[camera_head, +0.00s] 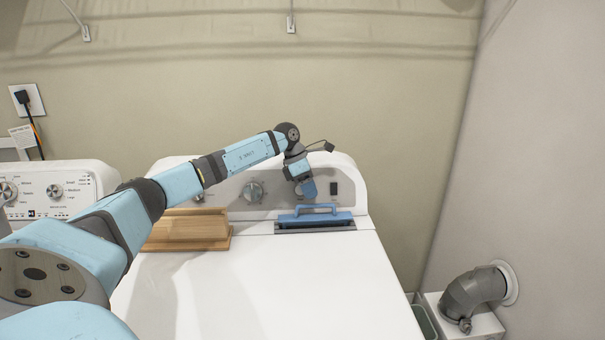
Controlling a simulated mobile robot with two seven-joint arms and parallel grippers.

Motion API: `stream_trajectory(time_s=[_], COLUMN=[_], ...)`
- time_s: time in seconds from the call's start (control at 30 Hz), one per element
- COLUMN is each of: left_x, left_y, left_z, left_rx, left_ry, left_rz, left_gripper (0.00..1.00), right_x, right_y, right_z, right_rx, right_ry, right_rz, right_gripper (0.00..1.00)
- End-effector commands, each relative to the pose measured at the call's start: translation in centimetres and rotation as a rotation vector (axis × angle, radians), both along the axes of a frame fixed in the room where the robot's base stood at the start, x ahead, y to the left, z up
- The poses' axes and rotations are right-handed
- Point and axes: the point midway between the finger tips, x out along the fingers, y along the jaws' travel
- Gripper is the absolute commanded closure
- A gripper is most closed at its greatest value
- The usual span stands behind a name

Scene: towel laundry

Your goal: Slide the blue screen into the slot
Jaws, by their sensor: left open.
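The blue screen (342,218) is at the back of the white dryer top, with its raised handle upright. It sits at a dark, grey-edged slot (316,229). Its lower part is hidden, and I cannot tell how deep it sits. My left arm comes in from the left and bends down at the wrist. My left gripper (307,190) is open, just above and behind the handle as seen here, apparently apart from it. The fingertips are small and hard to make out. My right gripper is not in view.
A wooden tray or board (188,232) lies on the dryer top (270,290) to the left of the slot. The control panel with a knob (253,192) rises behind. The front of the top is clear. A grey vent pipe (472,293) stands at right.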

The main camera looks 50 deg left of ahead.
Motion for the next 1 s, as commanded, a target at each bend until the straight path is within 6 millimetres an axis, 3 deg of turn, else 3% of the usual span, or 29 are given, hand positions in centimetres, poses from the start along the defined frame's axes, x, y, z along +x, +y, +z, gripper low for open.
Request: stream_trajectory(time_s=[0.1, 0.3, 0.73, 0.77, 0.93, 1.0], left_x=[0.4, 0.9, 1.1, 1.1, 1.1, 1.1], left_y=[-0.9, -1.9, -2.3, -2.3, -2.3, -2.3], left_z=[-2.1, -4.5, -5.5, -5.5, -5.4, -5.4], left_rx=[-0.002, -0.001, -0.001, -0.001, -0.001, -0.001], left_ry=[0.002, 0.001, -0.001, -0.001, -0.001, -0.001], left_rz=[-0.001, 0.0, 0.0, 0.0, 0.0, 0.0], left_gripper=[0.59, 0.59, 0.59, 0.61, 1.0, 1.0], right_x=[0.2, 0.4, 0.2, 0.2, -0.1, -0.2], right_y=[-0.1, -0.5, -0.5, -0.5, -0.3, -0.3], right_z=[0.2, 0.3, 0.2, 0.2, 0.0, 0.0], right_rx=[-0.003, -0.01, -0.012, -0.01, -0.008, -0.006], right_ry=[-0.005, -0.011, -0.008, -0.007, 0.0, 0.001], right_rz=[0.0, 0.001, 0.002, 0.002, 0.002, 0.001], right_gripper=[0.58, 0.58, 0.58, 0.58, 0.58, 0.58])
